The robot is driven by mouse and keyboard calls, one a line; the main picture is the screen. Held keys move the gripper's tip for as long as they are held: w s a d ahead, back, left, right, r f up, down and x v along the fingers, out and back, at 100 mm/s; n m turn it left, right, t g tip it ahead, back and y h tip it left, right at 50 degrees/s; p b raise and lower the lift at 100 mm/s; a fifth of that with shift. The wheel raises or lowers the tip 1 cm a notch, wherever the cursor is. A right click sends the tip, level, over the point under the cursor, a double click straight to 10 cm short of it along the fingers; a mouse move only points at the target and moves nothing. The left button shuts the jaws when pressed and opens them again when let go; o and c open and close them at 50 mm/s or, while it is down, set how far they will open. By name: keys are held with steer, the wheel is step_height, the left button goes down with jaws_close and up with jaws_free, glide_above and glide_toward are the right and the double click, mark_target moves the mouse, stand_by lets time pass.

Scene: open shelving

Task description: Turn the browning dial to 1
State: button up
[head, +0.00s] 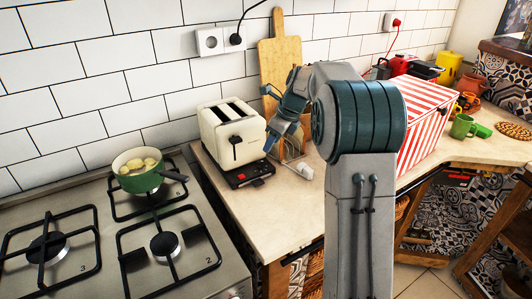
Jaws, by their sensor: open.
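A cream two-slot toaster (220,131) stands on the worktop beside the stove. A dark lever is on its front face, and a black base strip (248,176) with a small red spot juts out below. The browning dial is too small to make out; I cannot read its setting. My gripper (269,147) is just right of the toaster's front, pointing down, above the base strip. It is small and partly merged with the wrist, and its jaws are open. I cannot tell whether it touches the toaster. I see nothing held in it.
A green pot (137,178) with food sits on the stove (95,215) at left. A wooden cutting board (283,45) leans on the tiled wall. A red-striped box (424,118) and a green mug (463,126) stand to the right.

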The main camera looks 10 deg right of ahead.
steer(key=v, duration=0.4)
steer(key=shift+r, duration=0.1)
